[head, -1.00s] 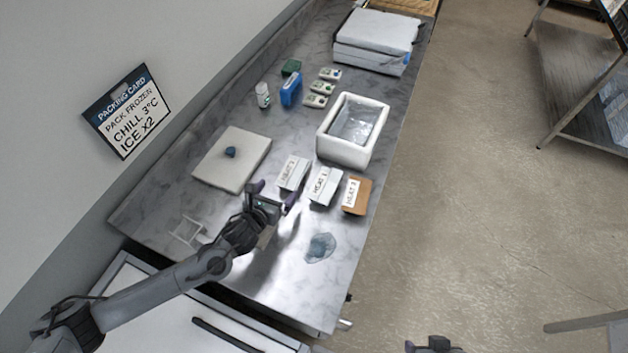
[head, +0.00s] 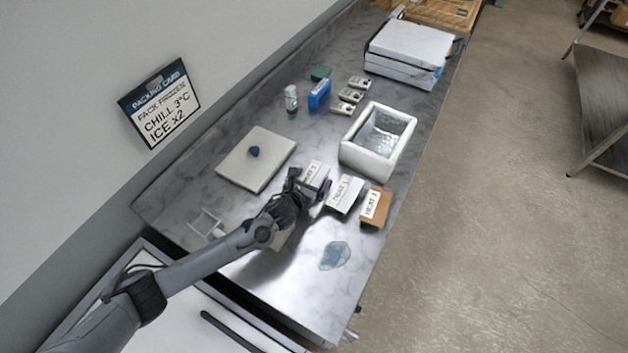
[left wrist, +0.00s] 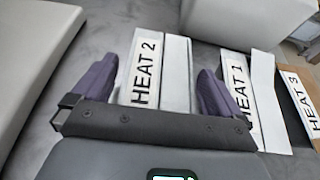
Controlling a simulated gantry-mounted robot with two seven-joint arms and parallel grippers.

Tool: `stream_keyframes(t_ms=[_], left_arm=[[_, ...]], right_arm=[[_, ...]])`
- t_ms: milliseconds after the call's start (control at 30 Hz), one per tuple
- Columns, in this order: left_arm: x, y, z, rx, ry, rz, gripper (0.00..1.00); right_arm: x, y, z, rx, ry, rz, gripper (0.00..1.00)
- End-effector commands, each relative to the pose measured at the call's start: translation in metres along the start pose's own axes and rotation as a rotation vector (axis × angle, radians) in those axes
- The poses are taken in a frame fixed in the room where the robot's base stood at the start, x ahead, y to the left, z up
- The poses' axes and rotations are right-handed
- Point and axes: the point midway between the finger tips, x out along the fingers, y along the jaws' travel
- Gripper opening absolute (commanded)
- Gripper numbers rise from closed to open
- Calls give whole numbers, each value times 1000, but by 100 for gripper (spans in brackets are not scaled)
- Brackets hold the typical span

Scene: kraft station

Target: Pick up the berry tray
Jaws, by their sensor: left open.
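I cannot make out a tray marked as berries. My left gripper (head: 311,182) is open above the steel counter (head: 290,285), at the near end of the HEAT 2 packet (head: 316,169). In the left wrist view, the purple fingers of the left gripper (left wrist: 162,85) stand on either side of the white HEAT 2 packet (left wrist: 146,68), apart from each other. The HEAT 1 packet (left wrist: 238,88) lies just right of the right finger. My arm hides part of a pale flat item (head: 283,239) below it. My right gripper is out of view.
A brown HEAT 3 packet (head: 376,207) lies right of the HEAT 1 packet (head: 345,194). An open white foam box (head: 361,160) stands behind them. A white board (head: 238,170) with a dark blue item (head: 254,151) is on the left. A bluish clear bag (head: 335,256) lies at the front.

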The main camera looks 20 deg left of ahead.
Motion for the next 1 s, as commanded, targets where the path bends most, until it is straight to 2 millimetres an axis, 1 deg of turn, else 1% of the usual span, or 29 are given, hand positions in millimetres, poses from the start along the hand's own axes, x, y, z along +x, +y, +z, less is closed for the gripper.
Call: stream_keyframes(t_ms=[267, 300, 367, 633, 1000], left_arm=[[3, 0, 0, 0, 0, -1, 100], [2, 0, 0, 0, 0, -1, 97], [2, 0, 0, 0, 1, -1, 88], [2, 0, 0, 0, 1, 0, 46], [1, 0, 4, 0, -1, 0, 45]], right_arm=[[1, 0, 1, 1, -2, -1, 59], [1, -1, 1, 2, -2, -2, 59], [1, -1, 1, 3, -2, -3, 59], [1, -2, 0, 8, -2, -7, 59], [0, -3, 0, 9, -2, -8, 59]])
